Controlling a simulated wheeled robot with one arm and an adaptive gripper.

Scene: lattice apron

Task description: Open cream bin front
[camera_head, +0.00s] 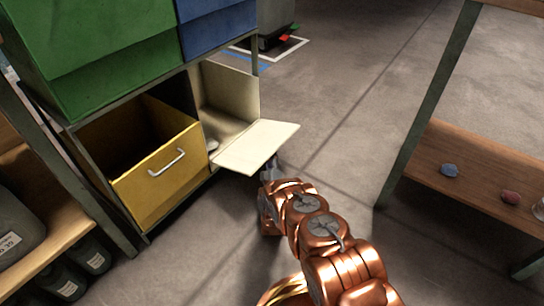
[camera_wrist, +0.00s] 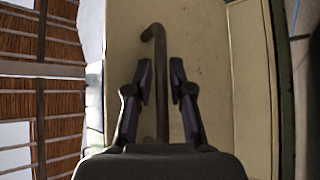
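The cream bin (camera_head: 231,96) sits at the right end of the lower shelf row. Its front flap (camera_head: 257,147) is swung down and out, lying roughly level, and the bin stands open. My gripper (camera_head: 270,172) is at the flap's outer right edge, partly hidden beneath it. In the wrist view, the flap's cream outer face (camera_wrist: 207,60) fills the middle. A dark bar handle (camera_wrist: 161,100) runs between the two fingers of my gripper (camera_wrist: 162,70). The fingers lie close on either side of it; contact is unclear. The handle is hidden in the head view.
The yellow bin (camera_head: 160,175) with a pale handle is left of the cream bin. Green (camera_head: 100,60) and blue (camera_head: 215,25) bins are above. A wooden shelf (camera_head: 470,170) with small objects stands right. Floor (camera_head: 330,110) between is clear.

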